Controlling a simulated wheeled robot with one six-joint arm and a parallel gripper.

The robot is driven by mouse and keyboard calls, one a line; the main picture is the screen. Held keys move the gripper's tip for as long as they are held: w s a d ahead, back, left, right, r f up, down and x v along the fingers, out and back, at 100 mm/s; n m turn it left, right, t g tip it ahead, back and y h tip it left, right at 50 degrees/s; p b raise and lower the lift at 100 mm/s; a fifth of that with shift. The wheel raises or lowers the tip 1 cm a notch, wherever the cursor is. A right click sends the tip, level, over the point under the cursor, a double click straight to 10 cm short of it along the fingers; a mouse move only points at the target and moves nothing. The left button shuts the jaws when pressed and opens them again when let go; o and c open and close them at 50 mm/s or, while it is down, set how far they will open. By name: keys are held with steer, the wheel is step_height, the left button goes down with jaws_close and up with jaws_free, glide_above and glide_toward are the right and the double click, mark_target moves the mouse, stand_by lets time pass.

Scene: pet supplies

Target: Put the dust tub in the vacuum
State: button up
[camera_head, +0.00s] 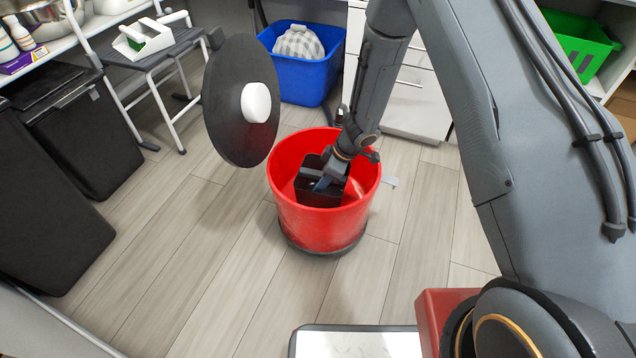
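A red, open-topped round canister (318,225) with a dark base stands upright on the floor in the middle; it looks like the vacuum body. A round black lid (225,105) with a white knob stands tilted up at its upper left. A black box-shaped tub (318,198), which looks like the dust tub, is inside the canister's mouth. My gripper (328,181) reaches down into the mouth, at the black tub. Its fingertips overlap the tub's dark top, so I cannot tell whether they are closed on it. The tub's lower part is hidden by the red wall.
A blue bin (305,85) with a pale bag stands behind, beside white drawers (415,105). A grey step stool (160,60) holds a white item. Black bins (85,135) stand at left, a green crate (578,45) at upper right. Floor left of the canister is clear.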

steer(key=p+v, duration=0.4)
steer(key=v, duration=0.5)
steer(key=shift+d+r, duration=0.1)
steer(key=shift+r, duration=0.25)
steer(key=w+a+r+m+t+h, duration=0.1)
steer(key=w+a+r+m+t, duration=0.15)
steer(key=r, duration=0.75)
steer(key=s+r+m+t+h, duration=0.1)
steer(key=s+r+m+h, duration=0.1)
steer(key=s+r, duration=0.65)
steer(key=s+a+r+m+g, duration=0.1)
steer(key=s+r, duration=0.4)
steer(key=s, duration=0.8)
steer(key=s+a+r+m+g, duration=0.1)
steer(key=s+r+m+g, duration=0.2)
steer(key=s, duration=1)
steer(key=shift+r, duration=0.95)
steer(key=shift+g, duration=0.25)
